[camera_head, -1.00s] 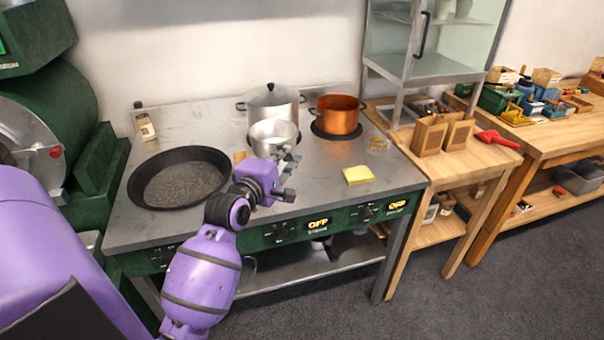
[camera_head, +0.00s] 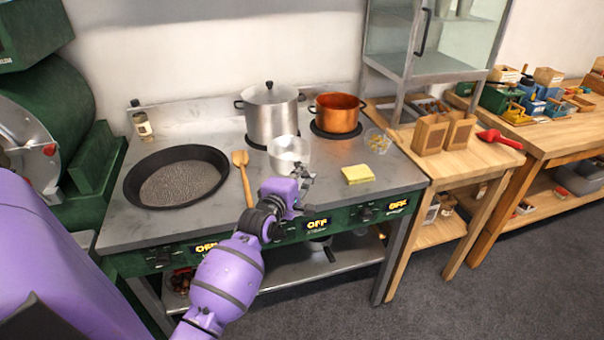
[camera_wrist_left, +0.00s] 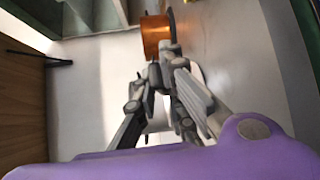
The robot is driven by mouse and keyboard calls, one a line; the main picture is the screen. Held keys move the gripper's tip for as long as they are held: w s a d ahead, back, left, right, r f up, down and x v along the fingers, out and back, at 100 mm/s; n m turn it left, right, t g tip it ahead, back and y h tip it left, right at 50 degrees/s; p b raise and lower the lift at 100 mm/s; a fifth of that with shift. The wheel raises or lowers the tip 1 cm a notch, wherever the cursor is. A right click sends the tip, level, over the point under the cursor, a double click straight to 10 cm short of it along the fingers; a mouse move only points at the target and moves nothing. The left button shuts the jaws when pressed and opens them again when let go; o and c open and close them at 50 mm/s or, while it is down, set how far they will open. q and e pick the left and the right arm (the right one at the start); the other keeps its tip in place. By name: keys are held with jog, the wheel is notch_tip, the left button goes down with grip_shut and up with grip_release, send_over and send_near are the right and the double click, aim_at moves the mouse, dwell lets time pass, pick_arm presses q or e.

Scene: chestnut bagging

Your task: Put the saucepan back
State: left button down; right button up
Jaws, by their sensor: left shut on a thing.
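The saucepan (camera_head: 289,150), small and silvery, is upright at the front of the large lidded pot in the head view. My left gripper (camera_head: 304,177) is at its near side and shut on it. The fingers cover the grasped part, so the handle cannot be made out. I cannot tell whether the pan's base touches the stove top (camera_head: 220,222). In the left wrist view, my left gripper's fingers (camera_wrist_left: 163,82) are close together, and the pan is mostly hidden behind them. My right gripper is not in view.
A lidded steel pot (camera_head: 271,115) and a copper pot (camera_head: 337,114) stand at the back. A black frying pan (camera_head: 177,178) is at left, with a wooden spatula (camera_head: 244,178) beside it. A yellow sponge (camera_head: 357,175) lies at right. The wooden side table (camera_head: 455,165) stands farther right.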

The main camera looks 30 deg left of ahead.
pick_arm(q)
jog(key=shift+r, duration=0.15)
jog(key=c, duration=1.8)
grip_release()
jog(key=shift+f, duration=0.25)
jog(key=shift+c, duration=0.2)
